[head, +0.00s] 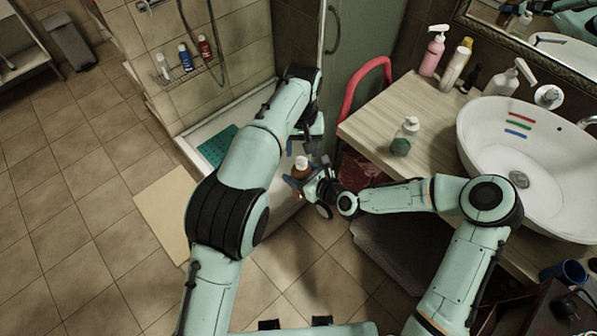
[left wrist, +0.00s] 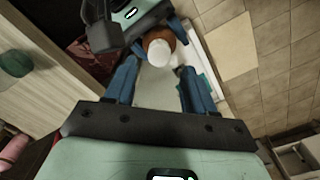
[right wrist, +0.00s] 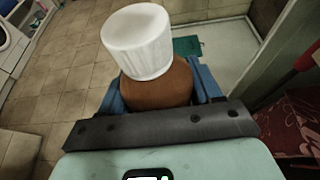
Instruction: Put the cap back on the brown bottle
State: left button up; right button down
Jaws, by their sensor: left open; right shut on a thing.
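The brown bottle (right wrist: 158,85) is held between the fingers of my right gripper (head: 303,184). The white cap (right wrist: 138,40) sits on top of the bottle's mouth; whether it is screwed tight cannot be told. In the head view the cap (head: 301,161) shows just below my left gripper (head: 304,148). My left gripper is open. In the left wrist view its two blue fingers (left wrist: 160,82) stand apart, with the cap (left wrist: 159,52) beyond and between their tips, not gripped. The bottle's lower part is hidden by my right gripper.
A wooden counter (head: 365,128) carries a clear bottle with green liquid (head: 404,137), pump bottles (head: 433,52) and a white basin (head: 540,160). A red rail (head: 356,88) stands beside the counter. A shower tray with a teal mat (head: 218,146) lies behind the arms.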

aim_at(302, 160)
pick_arm(q)
notch_tip(302, 160, up, 3)
jog(key=n, duration=0.4)
jog(key=shift+r, duration=0.1)
jog(key=shift+f, duration=4.05)
grip_shut()
